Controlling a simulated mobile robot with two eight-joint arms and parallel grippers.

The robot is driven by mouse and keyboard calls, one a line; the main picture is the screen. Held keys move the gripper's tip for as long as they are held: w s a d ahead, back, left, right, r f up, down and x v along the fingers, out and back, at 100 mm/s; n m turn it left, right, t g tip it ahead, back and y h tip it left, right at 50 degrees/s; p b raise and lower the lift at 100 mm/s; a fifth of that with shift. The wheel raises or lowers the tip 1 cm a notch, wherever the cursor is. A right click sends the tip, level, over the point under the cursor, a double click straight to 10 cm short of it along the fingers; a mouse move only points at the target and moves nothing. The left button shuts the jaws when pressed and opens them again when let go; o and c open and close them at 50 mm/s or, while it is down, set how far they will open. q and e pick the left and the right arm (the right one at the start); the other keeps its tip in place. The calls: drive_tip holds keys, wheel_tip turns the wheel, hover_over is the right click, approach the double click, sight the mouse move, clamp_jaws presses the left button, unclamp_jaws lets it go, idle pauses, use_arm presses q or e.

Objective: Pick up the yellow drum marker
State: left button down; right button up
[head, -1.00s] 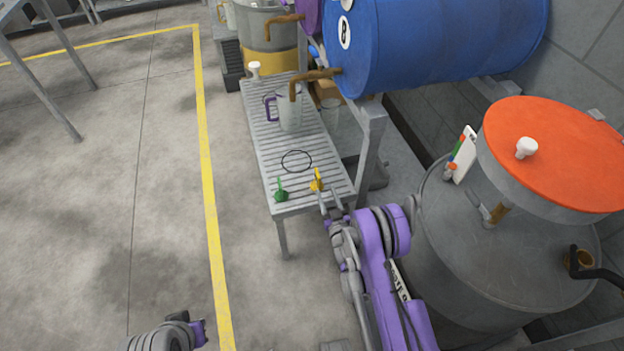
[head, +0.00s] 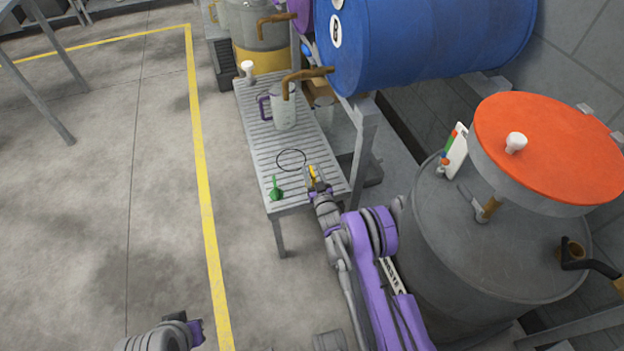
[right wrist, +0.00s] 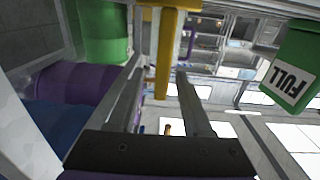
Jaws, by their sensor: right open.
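The yellow drum marker (head: 312,174) stands at the near right end of the slatted metal bench (head: 262,118), partly hidden by my right gripper (head: 318,184). My right gripper is open, with its fingertips at the marker. In the right wrist view, the yellow marker (right wrist: 164,50) shows as an upright yellow piece with a crossbar, in line with the gap between the spread fingers (right wrist: 161,73). I cannot tell whether the fingers touch it. Part of my left arm shows at the bottom of the head view, but its jaws do not.
A green marker (head: 276,190) stands left of the yellow one; its face reads FULL in the right wrist view (right wrist: 290,70). A dark ring (head: 291,160) and a jug (head: 284,108) are on the bench. A blue drum (head: 425,45) lies above its right side.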

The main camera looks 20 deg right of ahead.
drive_tip(key=shift+c, duration=0.2)
clamp_jaws()
